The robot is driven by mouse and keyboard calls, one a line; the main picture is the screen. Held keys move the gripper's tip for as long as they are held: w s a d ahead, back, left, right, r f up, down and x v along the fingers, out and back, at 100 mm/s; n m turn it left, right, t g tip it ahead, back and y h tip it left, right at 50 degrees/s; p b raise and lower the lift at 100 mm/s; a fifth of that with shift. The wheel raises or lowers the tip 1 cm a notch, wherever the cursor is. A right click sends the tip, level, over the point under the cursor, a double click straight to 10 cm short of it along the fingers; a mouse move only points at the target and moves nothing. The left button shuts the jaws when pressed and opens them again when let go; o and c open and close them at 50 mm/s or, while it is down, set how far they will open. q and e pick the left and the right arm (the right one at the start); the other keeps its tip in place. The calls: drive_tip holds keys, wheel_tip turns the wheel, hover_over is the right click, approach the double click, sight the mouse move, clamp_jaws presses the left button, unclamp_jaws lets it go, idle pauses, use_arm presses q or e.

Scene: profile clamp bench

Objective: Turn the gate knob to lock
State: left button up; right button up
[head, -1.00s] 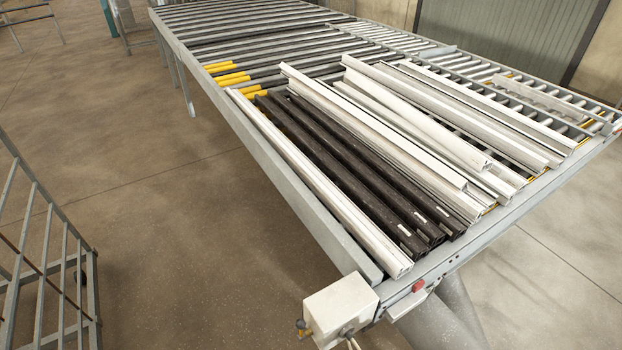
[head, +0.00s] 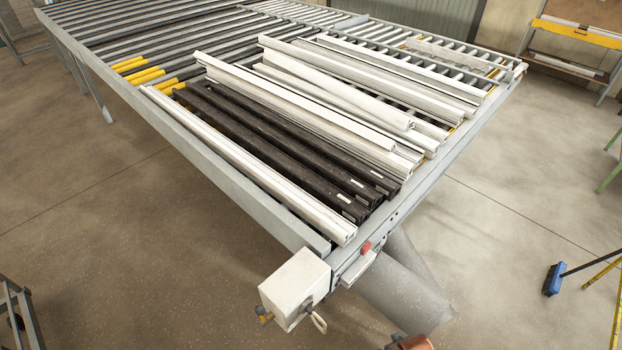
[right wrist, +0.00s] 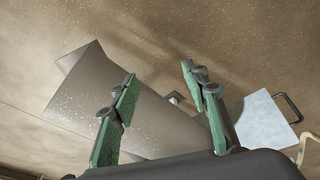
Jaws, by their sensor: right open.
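In the head view a red knob-like part (head: 366,247) sits on the near end rail of the roller table. Beside it is a pale control box (head: 295,288) with a small brass-coloured part and a cord loop. I cannot tell for certain which part is the gate knob. In the right wrist view my right gripper (right wrist: 158,75) is open and empty, its green-padded fingers apart. A small pale part (right wrist: 175,97) shows between and beyond the fingers, too small to identify. A light grey plate (right wrist: 262,122) is right of the fingers. My left gripper is not in view.
White profiles (head: 330,95) and black profiles (head: 270,140) lie on the roller table (head: 100,75). A wide grey leg (head: 405,285) stands under its near end, also in the right wrist view (right wrist: 125,105). A blue broom (head: 553,279) is at right. Much floor is open.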

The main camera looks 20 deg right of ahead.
drive_tip(key=s+a+f+g+b, duration=0.1)
drive_tip(key=s+f, duration=0.1)
drive_tip(key=f, duration=1)
drive_tip(key=s+f, duration=0.3)
drive_tip(key=f, duration=1)
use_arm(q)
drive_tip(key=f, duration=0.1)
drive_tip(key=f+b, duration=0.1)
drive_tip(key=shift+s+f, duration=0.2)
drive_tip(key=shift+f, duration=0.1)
use_arm(e)
drive_tip(key=s+f+n+g, duration=0.1)
drive_tip(key=s+f, duration=1.5)
drive_tip(key=s, duration=0.2)
drive_tip(key=shift+f+y, duration=0.2)
drive_tip(key=shift+y, duration=0.1)
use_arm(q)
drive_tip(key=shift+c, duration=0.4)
use_arm(e)
drive_tip(key=shift+c, duration=0.4)
